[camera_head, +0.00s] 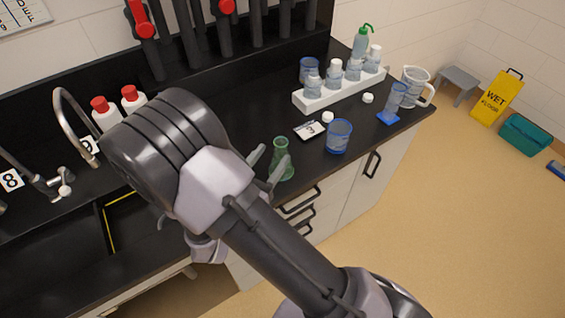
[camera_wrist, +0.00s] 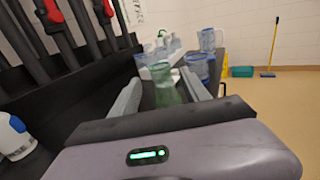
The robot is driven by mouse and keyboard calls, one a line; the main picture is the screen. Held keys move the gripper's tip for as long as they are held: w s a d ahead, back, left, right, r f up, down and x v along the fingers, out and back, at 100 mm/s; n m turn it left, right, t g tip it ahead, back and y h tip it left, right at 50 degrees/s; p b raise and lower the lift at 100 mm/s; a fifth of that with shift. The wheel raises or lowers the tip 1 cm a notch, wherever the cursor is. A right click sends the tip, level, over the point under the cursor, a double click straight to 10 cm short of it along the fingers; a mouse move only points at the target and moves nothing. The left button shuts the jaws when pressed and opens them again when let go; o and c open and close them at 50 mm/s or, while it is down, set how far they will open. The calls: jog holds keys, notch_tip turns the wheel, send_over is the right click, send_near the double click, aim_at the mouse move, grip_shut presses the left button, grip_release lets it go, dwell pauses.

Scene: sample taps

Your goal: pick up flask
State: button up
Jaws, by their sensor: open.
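The flask (camera_head: 281,162) is green and clear and stands upright on the black counter near its front edge. In the wrist view the flask (camera_wrist: 165,88) stands between the two fingers of my gripper (camera_wrist: 164,92), towards their far ends. My gripper (camera_head: 266,163) is open, with a finger on either side of the flask. A gap shows between the fingers and the flask in the wrist view; I cannot tell if either one touches it. My arm hides part of the counter in the head view.
A blue beaker (camera_head: 339,136) stands right of the flask, with a small label card (camera_head: 310,131) behind. A white rack (camera_head: 342,89) of bottles, a measuring jug (camera_head: 415,86) and a cylinder on a blue base (camera_head: 388,118) stand farther back. Taps and a sink (camera_head: 125,225) lie left.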

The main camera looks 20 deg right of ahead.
aim_at(278, 149)
jog(key=b+x, duration=0.1)
jog(key=x, duration=0.5)
jog(key=shift+s, duration=0.1)
grip_shut()
